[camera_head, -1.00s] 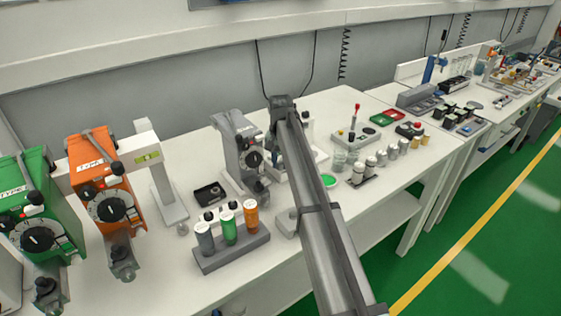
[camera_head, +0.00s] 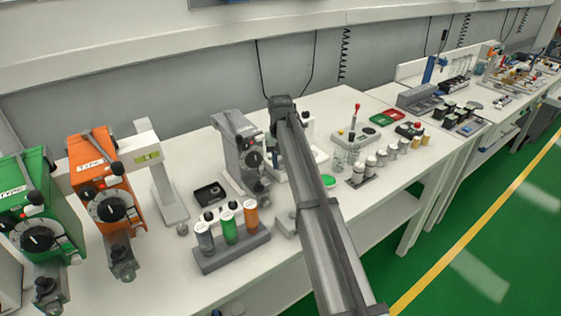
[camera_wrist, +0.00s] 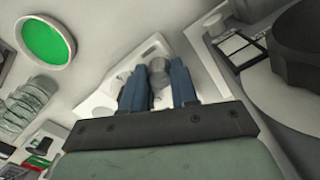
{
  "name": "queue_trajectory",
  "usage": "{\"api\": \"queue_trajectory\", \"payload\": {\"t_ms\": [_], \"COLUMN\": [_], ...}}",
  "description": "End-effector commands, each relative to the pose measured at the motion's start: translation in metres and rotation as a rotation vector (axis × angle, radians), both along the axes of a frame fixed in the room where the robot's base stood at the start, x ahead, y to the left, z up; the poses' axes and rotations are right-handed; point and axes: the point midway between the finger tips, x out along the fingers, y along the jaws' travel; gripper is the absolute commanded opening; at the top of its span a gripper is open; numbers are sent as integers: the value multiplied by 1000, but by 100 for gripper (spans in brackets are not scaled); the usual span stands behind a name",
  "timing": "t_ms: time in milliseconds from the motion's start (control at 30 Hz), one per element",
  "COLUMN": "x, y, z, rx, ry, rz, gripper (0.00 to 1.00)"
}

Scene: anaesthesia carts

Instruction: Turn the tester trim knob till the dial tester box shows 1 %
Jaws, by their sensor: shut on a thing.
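In the wrist view my gripper (camera_wrist: 159,85) has its two blue fingers on either side of a small grey round knob (camera_wrist: 158,66), shut on it. I take this to be the tester trim knob. It stands over a white, plate-like part (camera_wrist: 100,103), probably the tester box. No readout of the tester can be read in either view.
A grey vaporizer (camera_head: 232,135) with a black dial stands just left of my arm. A rack (camera_head: 232,256) with several bottles is in front. A green round dish (camera_head: 326,181) lies right of my arm; it shows in the wrist view (camera_wrist: 46,42). Orange and green vaporizers stand at left.

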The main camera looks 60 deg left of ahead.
Motion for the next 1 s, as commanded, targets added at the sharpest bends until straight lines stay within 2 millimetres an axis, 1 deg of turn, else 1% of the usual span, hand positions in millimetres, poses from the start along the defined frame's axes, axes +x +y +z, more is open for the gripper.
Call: {"api": "queue_trajectory", "payload": {"t_ms": [33, 67, 300, 533, 667, 767, 867, 1000], "x": [0, 0, 0, 0, 0, 0, 0, 1], "y": [0, 0, 0, 0, 1, 1, 1, 1], "z": [0, 0, 0, 0, 6, 18, 35, 63], "rx": [0, 0, 0, 0, 1, 2, 2, 2], "ry": [0, 0, 0, 0, 0, -1, -1, -1], "rz": [-1, -1, -2, -2, -2, -2, -2, -2], "gripper": [0, 31, 54, 54, 54, 54, 54, 54]}}
